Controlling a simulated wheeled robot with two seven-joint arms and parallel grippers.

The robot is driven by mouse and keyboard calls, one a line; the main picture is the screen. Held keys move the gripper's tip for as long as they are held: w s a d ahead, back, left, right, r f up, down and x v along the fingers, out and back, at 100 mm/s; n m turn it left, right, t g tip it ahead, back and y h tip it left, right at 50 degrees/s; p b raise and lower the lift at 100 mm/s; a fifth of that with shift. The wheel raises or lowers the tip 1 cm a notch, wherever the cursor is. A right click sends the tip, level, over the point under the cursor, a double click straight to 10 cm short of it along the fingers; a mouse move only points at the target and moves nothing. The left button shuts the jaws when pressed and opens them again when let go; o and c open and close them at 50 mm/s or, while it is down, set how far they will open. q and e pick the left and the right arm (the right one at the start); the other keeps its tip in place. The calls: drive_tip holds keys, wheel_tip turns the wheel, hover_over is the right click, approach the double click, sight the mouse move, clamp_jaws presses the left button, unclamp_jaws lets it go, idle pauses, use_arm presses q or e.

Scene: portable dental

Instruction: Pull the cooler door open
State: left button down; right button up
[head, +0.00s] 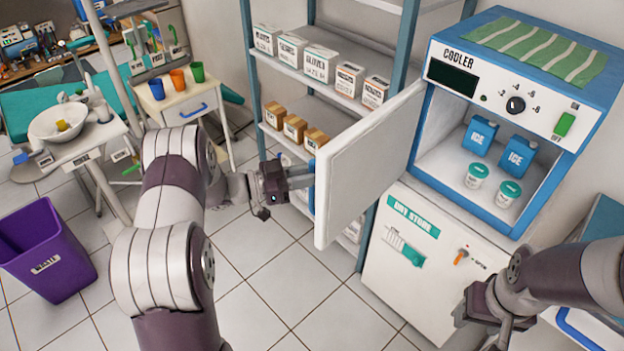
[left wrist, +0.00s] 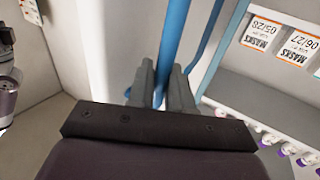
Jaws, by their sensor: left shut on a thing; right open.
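The cooler (head: 500,78) stands at the right on a white cabinet. Its white door (head: 365,165) is swung wide open to the left. Inside the cooler are two blue ice packs (head: 480,137) and two white jars with green lids (head: 478,176). My left gripper (head: 300,180) is at the door's free edge. In the left wrist view, its fingers (left wrist: 165,88) are shut around the blue door handle (left wrist: 172,45). My right gripper (head: 492,325) is open and empty, low in front of the cabinet.
A shelf rack (head: 316,80) with boxes stands behind the door. A white drawer cart (head: 185,105) with cups and a table with a white bowl (head: 58,122) stand at the left. A purple waste bin (head: 45,250) is on the floor. The tiled floor in front is clear.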

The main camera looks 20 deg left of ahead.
use_arm(q)
drive_tip(key=shift+w+r, duration=0.15)
drive_tip(key=shift+r, duration=0.1)
drive_tip(key=c, duration=1.1)
unclamp_jaws()
drive_tip(key=shift+d, duration=0.15)
drive_tip(key=shift+c, duration=0.2)
drive_tip(key=b+v, duration=0.1)
drive_tip(key=v, duration=1.1)
drive_tip(key=shift+f+b, duration=0.2)
drive_tip(key=shift+b, duration=0.1)
use_arm(e)
drive_tip(key=shift+w+d+f, duration=0.15)
drive_tip(key=shift+d+f, duration=0.05)
drive_tip(key=shift+f, duration=0.7)
use_arm(q)
drive_tip(key=shift+w, duration=0.15)
